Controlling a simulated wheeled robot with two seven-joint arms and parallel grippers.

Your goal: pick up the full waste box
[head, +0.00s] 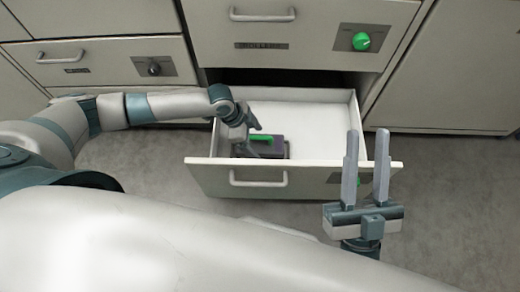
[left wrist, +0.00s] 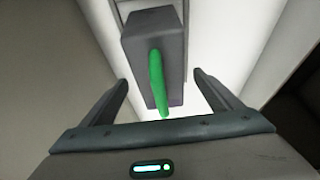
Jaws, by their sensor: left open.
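The waste box (head: 275,153) is a dark grey box with a green handle (head: 262,140) on top. It sits inside the open white-lined drawer (head: 315,120), near its front left. My left gripper (head: 250,143) reaches down into the drawer at the box's left and partly hides it. In the left wrist view the box (left wrist: 153,35) and its green handle (left wrist: 157,82) lie ahead, with the handle's near end between the open fingers (left wrist: 160,92); nothing is gripped. My right gripper (head: 366,168) is open and empty, fingers up, in front of the drawer's right end. How full the box is cannot be seen.
The open drawer's front panel (head: 215,177) has a bar handle and a green knob partly hidden by my right gripper. Above it is a shut drawer (head: 290,62) with a green knob (head: 361,41). A left drawer (head: 100,62) has a dark knob. The drawer's right half is empty.

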